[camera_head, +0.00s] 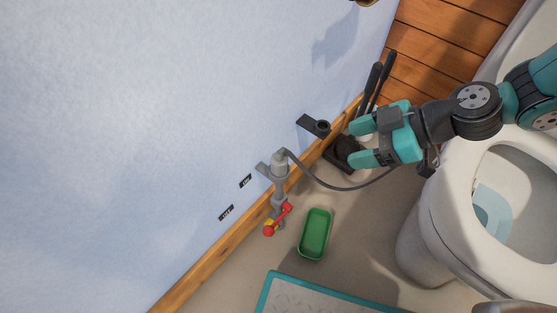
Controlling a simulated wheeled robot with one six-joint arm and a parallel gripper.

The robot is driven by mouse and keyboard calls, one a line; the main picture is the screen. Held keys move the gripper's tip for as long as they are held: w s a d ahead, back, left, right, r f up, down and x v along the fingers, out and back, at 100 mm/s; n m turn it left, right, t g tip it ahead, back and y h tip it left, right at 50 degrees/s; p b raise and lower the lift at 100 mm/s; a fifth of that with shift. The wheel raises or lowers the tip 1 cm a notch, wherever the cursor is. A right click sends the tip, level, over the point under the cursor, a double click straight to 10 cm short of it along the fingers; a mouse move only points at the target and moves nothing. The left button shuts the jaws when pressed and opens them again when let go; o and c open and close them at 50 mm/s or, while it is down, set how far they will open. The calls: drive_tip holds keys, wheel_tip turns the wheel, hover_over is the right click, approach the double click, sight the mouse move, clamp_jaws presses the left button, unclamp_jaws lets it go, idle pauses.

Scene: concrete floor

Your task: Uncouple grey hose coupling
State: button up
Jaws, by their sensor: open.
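The grey hose coupling (279,164) sits on a grey pipe fitting beside the blue wall, left of my gripper. A thin dark hose (335,187) leaves its top and curves right, passing below my gripper. Below the coupling is a valve with a red handle (279,218) and a yellow part. My teal gripper (354,143) is open, its fingers pointing left. It is apart from the coupling, with nothing seen between its fingers. The hose's far end is hidden near my arm.
A black wall bracket with a round holder (318,127) is left of my gripper. Dark-handled brushes (374,80) stand behind it. A green tray (316,234) lies on the floor near the valve. A white toilet (427,222) fills the right. A teal-edged mat (320,295) lies in front.

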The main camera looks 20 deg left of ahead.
drive_tip(key=s+d+r+m+h+p, duration=0.1)
drive_tip(key=s+d+r+m+h, duration=0.1)
drive_tip(key=r, duration=0.5)
drive_tip(key=s+d+r+m+t+h+p, duration=0.1)
drive_tip(key=s+d+r+m+h+p, duration=0.1)
drive_tip(key=s+d+r+m, duration=0.3)
drive_tip(key=s+d+r+m+h+p, duration=0.1)
drive_tip(key=s+d+r+m, duration=0.3)
drive_tip(key=r, duration=0.5)
drive_tip(key=shift+s+d+r+m+h, duration=0.15)
drive_tip(key=shift+s+d+m+h, duration=0.1)
drive_tip(key=shift+s+m+h, duration=0.4)
drive_tip(key=shift+w, duration=0.2)
